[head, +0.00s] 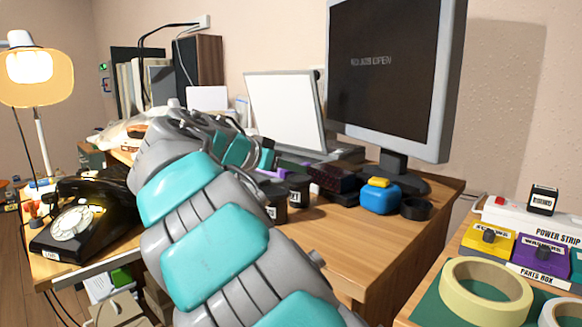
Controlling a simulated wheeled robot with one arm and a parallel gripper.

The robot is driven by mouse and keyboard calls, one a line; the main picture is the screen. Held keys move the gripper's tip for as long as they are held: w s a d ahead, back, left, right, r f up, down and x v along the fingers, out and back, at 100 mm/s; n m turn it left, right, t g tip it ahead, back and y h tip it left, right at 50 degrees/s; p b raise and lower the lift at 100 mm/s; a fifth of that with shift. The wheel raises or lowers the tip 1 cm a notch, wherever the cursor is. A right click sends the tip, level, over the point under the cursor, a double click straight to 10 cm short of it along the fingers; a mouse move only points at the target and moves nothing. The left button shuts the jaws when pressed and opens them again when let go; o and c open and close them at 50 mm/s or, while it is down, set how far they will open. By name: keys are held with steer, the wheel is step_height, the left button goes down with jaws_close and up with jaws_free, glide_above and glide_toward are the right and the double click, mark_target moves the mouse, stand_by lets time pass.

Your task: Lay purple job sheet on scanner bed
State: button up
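A thin purple strip (272,174), which may be an edge of the purple job sheet, shows on the desk side just below the end of my arm. Most of it is hidden. The scanner stands at the back of the desk with its white-faced lid (285,112) raised. Only a grey edge of its base (345,154) shows, and the bed is mostly hidden. My gripper (267,158) is near the purple strip, in front of the scanner. Its fingers are too small and hidden to tell whether they hold the strip.
A monitor (388,65) stands right of the scanner. A black dial phone (82,222) sits left. My arm hides the middle.

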steer(key=shift+a+r, duration=0.1)
steer(key=shift+r, duration=0.15)
steer(key=v, duration=1.2)
steer(key=shift+f, duration=0.1)
stand_by(0.4)
